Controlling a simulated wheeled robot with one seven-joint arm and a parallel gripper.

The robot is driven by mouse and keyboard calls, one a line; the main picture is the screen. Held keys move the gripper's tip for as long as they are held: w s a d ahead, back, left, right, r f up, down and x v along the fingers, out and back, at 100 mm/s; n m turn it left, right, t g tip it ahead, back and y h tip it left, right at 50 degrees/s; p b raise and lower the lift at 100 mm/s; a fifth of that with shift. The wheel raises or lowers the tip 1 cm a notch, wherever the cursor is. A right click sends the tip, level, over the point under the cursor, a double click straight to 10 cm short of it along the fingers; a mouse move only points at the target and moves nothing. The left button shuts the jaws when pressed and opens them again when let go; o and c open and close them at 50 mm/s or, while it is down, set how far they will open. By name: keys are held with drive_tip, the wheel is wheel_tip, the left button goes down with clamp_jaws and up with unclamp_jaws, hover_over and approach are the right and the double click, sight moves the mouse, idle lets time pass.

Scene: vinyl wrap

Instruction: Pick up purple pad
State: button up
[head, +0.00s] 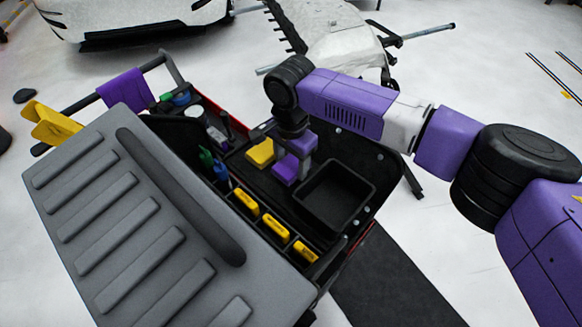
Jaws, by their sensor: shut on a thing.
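The purple pad (285,174) is in the open black tray of the tool cart, left of a square black bin. My gripper (296,168) points down over the tray and is shut on the purple pad. The gripper and its purple housing cover part of the pad. I cannot tell whether the pad still touches the tray floor.
A yellow block (260,152) lies close to the left of my gripper. The black bin (333,196) looks empty. Several yellow tools (276,228) sit in a row of slots. The grey ribbed lid (140,230) stands at the left. A purple cloth (126,90) hangs on the cart handle.

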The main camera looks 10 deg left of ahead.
sight(291, 164)
wheel_tip(291, 164, up, 17)
drive_tip(key=b, duration=0.1)
drive_tip(key=shift+b, duration=0.3)
drive_tip(key=shift+r, duration=0.1)
